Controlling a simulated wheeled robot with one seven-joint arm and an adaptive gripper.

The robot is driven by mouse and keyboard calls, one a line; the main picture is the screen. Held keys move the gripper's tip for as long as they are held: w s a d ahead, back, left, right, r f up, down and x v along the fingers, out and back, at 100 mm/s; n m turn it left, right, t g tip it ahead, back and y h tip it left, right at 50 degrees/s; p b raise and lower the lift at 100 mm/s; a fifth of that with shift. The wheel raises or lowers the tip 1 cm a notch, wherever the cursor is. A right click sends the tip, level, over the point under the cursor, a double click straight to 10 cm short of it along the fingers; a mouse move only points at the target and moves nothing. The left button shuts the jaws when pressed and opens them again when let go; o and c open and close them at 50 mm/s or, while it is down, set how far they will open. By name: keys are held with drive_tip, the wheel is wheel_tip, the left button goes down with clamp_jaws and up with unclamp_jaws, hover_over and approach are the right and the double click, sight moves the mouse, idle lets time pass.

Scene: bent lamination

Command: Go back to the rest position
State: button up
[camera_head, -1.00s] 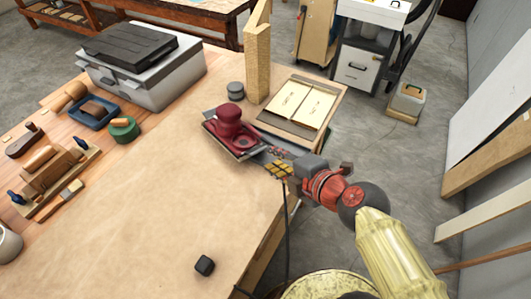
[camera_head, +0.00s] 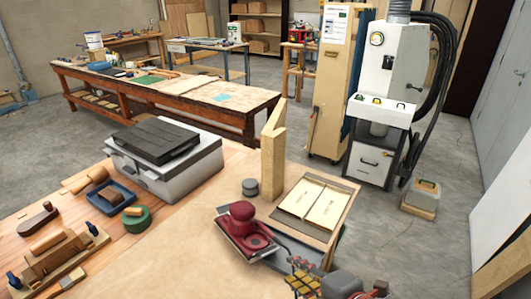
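My gripper (camera_head: 300,274) shows only in part at the bottom edge, right of the middle, with yellow pads and a grey body. It lies to the lower right of a red sander (camera_head: 242,228), which sits on the near workbench (camera_head: 190,262). I cannot tell whether the fingers are open or shut. No held object can be made out. Most of my arm is outside the picture.
Hand tools (camera_head: 55,255) lie at left. A dust extractor (camera_head: 372,140) stands behind.

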drive_tip(key=s+d+m+g+h+p, duration=0.15)
drive_tip(key=s+m, duration=0.25)
drive_tip(key=m, duration=0.6)
drive_tip(key=s+d+m+g+h+p, duration=0.1)
drive_tip(key=s+d+m+g+h, duration=0.2)
drive_tip(key=m, duration=0.6)
drive_tip(key=d+r+m+p, duration=0.2)
drive_tip(key=d+r+p, duration=0.1)
drive_tip(key=r, duration=0.5)
drive_tip(key=shift+d+m+g+p, duration=0.35)
drive_tip(key=shift+d+m+p, duration=0.05)
drive_tip(key=shift+p, duration=0.45)
